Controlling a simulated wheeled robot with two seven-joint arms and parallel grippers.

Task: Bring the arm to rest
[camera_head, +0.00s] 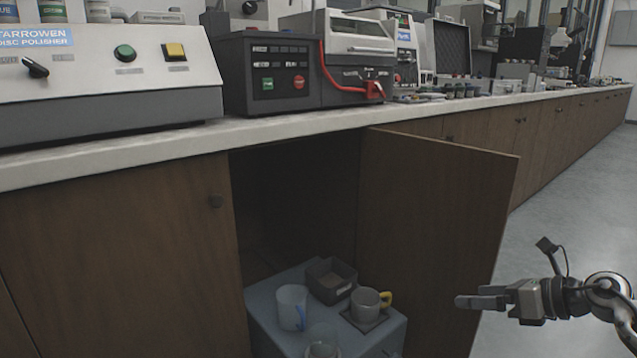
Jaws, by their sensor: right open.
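My right gripper (484,300) is at the lower right, in front of the open cupboard door and to its right. Its fingers point left. It is open, and nothing shows between the fingers. My left gripper is not in the head view.
The wooden cupboard door (436,210) stands open near my right gripper. Inside are a grey-blue box (262,309), a pale blue cup (292,307), a dark bin (331,281) and a mug with a yellow handle (366,305). The worktop (150,150) holds machines. Floor at right (580,200) is clear.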

